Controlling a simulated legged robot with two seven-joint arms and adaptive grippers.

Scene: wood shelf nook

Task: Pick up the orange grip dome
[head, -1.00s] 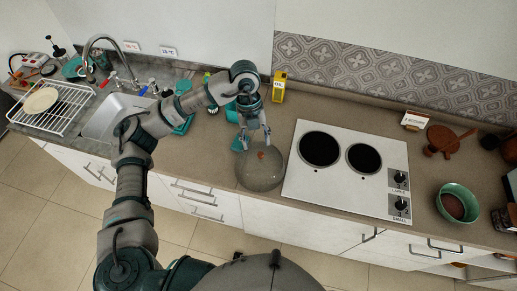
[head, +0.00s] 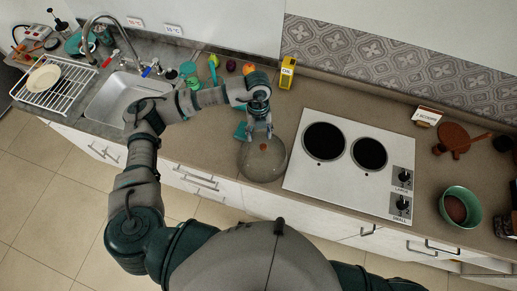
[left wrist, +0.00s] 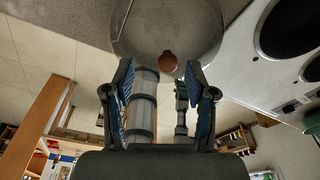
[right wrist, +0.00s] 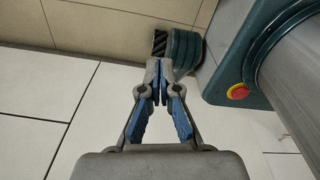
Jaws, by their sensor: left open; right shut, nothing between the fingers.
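The orange grip dome is a clear glass dome (head: 262,168) with an orange knob (head: 263,147) on top. It sits on the counter left of the cooktop. In the left wrist view the dome (left wrist: 165,25) is at the top, its knob (left wrist: 168,61) appearing between my left fingertips. My left gripper (head: 259,133) is open and empty, just behind the knob in the head view; I see no contact. My right gripper (right wrist: 158,68) is shut and empty, over the floor beside my body; it is outside the head view.
The white cooktop (head: 351,163) lies close to the dome's right. A yellow tag (head: 287,72) stands behind, and a teal item (head: 240,130) lies by my left gripper. The sink (head: 128,97) and dish rack (head: 55,83) are left. A green bowl (head: 460,206) is right of the cooktop.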

